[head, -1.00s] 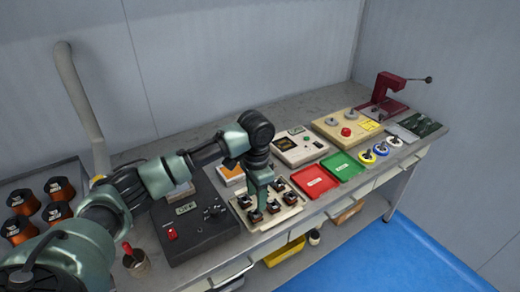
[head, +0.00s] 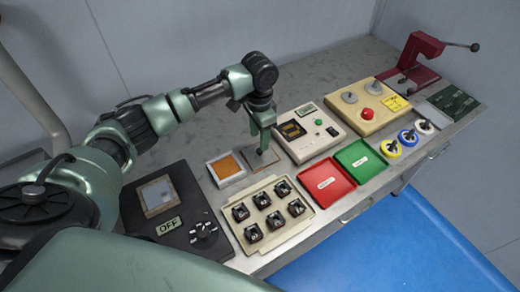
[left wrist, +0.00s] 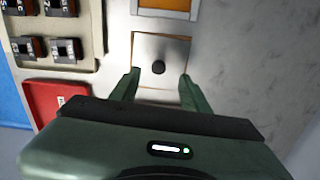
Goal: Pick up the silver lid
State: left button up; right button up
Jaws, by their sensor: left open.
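The silver lid (left wrist: 176,48) is a square, flat metal plate with a dark round knob (left wrist: 158,67) in its middle. In the head view the lid (head: 257,166) lies on the bench behind the coil tray, partly hidden by my gripper. My left gripper (head: 262,146) points down over it. In the left wrist view my left gripper (left wrist: 160,86) is open, with one finger on each side of the lid's near part and the knob just beyond the tips, between their lines. Whether the fingers touch the lid cannot be told. My right gripper is not in view.
An orange-topped square box (head: 226,167) sits just left of the lid. The cream tray (head: 283,240) with several small coils lies in front. Right are a cream meter box (head: 309,137), a red tray (head: 325,184) and a green tray (head: 360,162). A black box (head: 168,223) stands left.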

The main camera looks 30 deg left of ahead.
aim_at(260, 153)
pick_arm(q)
jog(key=shift+s+d+f+p, duration=0.15)
jog(key=shift+f+p, duration=0.3)
jog(key=shift+f, duration=0.75)
notch_tip(260, 153, down, 3)
jog(key=shift+r, duration=0.1)
jog(key=shift+c, duration=1.3)
grip_shut()
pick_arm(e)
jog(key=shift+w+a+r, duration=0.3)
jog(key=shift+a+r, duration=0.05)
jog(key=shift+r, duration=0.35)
pick_arm(q)
jog(key=shift+r, duration=0.15)
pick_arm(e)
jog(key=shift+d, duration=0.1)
